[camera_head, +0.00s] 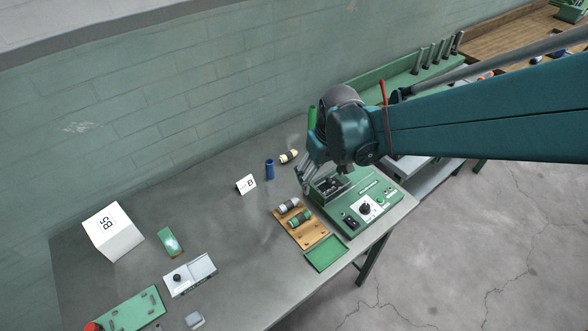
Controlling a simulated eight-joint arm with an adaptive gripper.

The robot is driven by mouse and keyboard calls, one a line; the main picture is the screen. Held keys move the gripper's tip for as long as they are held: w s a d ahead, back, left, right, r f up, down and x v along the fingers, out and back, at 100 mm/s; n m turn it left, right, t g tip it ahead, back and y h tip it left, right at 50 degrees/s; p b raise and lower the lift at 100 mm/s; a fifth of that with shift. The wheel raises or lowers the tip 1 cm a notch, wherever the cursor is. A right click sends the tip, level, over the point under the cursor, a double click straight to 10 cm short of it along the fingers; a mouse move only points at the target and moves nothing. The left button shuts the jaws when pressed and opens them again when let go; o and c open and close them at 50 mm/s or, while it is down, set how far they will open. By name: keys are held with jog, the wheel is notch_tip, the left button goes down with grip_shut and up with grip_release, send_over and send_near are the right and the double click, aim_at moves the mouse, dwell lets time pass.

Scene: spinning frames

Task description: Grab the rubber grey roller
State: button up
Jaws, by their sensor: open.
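A grey roller (282,209) with a pale end lies on a wooden board (310,235) near the right end of the table. A roller with green parts (305,216) lies beside it on the same board. My gripper (322,188) hangs from the teal arm, up and to the right of the rollers in the picture. It is open and seems empty, apart from the grey roller. One finger shows clearly on the left; the rest overlaps the green machine behind it. I cannot tell its height above the table.
A green control box (365,208) stands right of the board, a green tray (326,254) below it. A blue cylinder (269,169), a cream roller (289,157) and a small white sign (246,184) stand behind. The table's middle (225,220) is clear.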

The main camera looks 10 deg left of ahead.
aim_at(288, 203)
jog(key=a+f+n+p, duration=0.1)
jog(key=a+f, duration=0.2)
jog(key=a+f+g, duration=0.1)
jog(key=a+f, duration=0.2)
jog(key=a, duration=0.1)
jog(key=w+a+f+n+p, duration=0.1)
jog(key=a+f, duration=0.2)
jog(key=a, duration=0.1)
jog(key=shift+f+n+g+h+p, duration=0.25)
jog(key=shift+n+g+h+p, duration=0.05)
jog(key=shift+g+h+p, duration=0.1)
jog(key=shift+w+f, duration=0.1)
jog(key=shift+f, duration=1.25)
jog(key=shift+f, duration=0.15)
jog(key=shift+w+d+f, duration=0.1)
jog(key=shift+w+f, duration=0.05)
jog(key=shift+f, duration=2.3)
jog(key=shift+c, duration=0.6)
jog(key=c, duration=0.9)
